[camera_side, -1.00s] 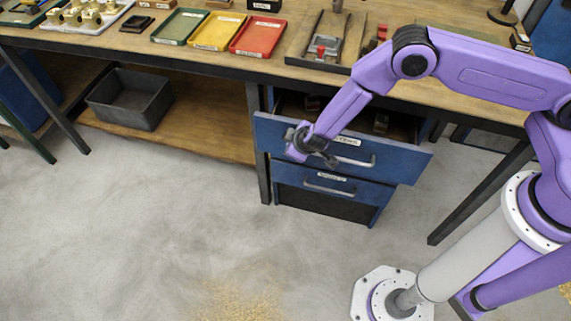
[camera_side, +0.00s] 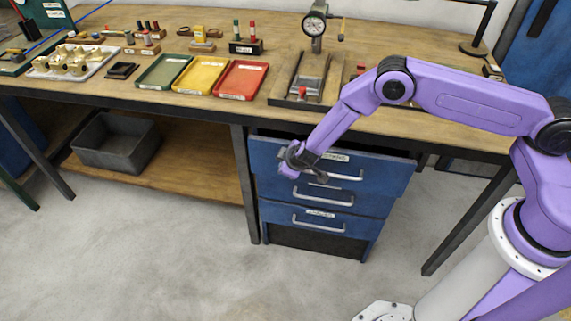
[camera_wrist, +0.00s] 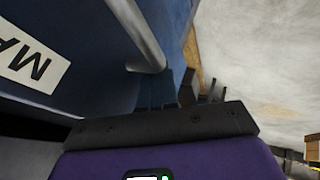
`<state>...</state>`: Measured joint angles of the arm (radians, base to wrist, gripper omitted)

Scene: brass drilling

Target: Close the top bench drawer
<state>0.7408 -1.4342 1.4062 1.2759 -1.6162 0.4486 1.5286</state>
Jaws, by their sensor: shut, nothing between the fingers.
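The top bench drawer (camera_side: 378,176) is blue, with a silver bar handle (camera_side: 345,177) and a white label. It stands partly out from the bench, with a narrow dark opening above its front. My gripper (camera_side: 318,178) is shut and empty, at the left part of the drawer front near the handle's left end. I cannot tell whether it touches the front. The wrist view shows a blue front (camera_wrist: 85,45) close by, a silver handle bar (camera_wrist: 138,35) and part of a white label. My dark finger parts (camera_wrist: 202,92) are at the lower middle there.
Below are two more blue drawers with silver handles, a middle one (camera_side: 370,203) and a lower one (camera_side: 340,232). A grey bin (camera_side: 115,145) sits on the lower shelf. The floor in front is clear.

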